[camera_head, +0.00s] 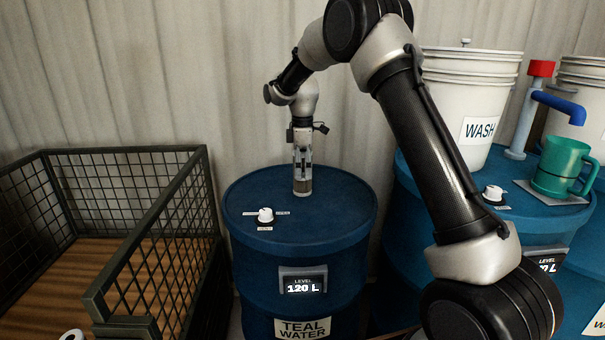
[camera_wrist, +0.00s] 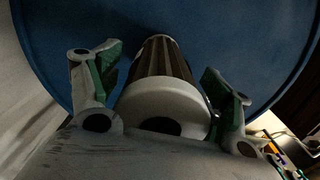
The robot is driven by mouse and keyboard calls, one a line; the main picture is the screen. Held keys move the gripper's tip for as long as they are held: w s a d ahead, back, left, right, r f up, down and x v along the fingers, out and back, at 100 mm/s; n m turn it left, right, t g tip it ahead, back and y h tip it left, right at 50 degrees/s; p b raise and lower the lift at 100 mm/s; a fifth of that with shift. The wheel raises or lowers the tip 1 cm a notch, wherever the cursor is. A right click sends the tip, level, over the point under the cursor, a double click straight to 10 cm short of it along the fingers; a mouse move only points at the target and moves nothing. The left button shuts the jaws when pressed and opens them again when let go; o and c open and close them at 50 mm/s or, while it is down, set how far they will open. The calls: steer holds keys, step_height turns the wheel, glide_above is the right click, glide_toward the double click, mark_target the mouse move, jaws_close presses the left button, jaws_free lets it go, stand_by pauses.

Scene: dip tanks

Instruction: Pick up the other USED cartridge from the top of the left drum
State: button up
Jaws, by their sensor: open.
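The cartridge (camera_head: 302,187) stands on the blue top of the left drum (camera_head: 335,212), towards its back, with its lower brownish part showing below my gripper. In the wrist view the cartridge (camera_wrist: 160,75) has a white round end cap with a dark centre hole and a dark brown pleated body. My gripper (camera_head: 302,176) points down over it. Its two green-padded fingers are open on either side of the cartridge, with visible gaps in the wrist view (camera_wrist: 158,78). I cannot read a USED mark on it.
A white knob (camera_head: 265,215) sits on the left drum's top, in front. A wire-mesh crate (camera_head: 180,205) stands at left. On the right drum (camera_head: 480,215) are white WASH buckets (camera_head: 465,90), a blue tap (camera_head: 560,107) and a green mug (camera_head: 560,165). A corrugated wall is close behind.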

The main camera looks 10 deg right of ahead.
steer(key=shift+c, duration=0.2)
steer(key=c, duration=1.1)
steer(key=shift+c, duration=0.2)
